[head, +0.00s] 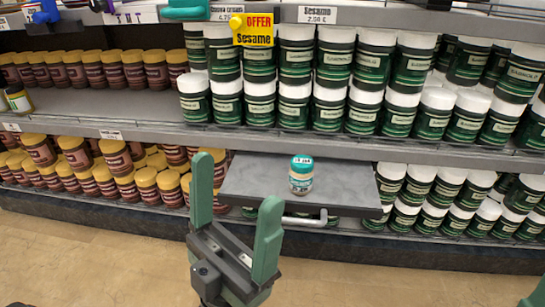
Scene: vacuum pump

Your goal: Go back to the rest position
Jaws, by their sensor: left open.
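My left gripper (237,183) stands in the lower middle of the head view, with two green fingers pointing up and spread wide apart. Nothing is between the fingers. A small jar with a teal lid (301,176) stands upright on a grey board (250,187), behind and to the right of the fingers. The gripper appears apart from the jar. A green tip at the bottom right corner looks like part of my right gripper (536,293); the rest of it is out of frame.
The grey board has a metal handle (304,220) at its front. Behind are store shelves with dark green jars (330,107) and brown jars with yellow lids (90,70). A yellow offer sign (253,30) hangs above. The tan floor (80,265) in front is clear.

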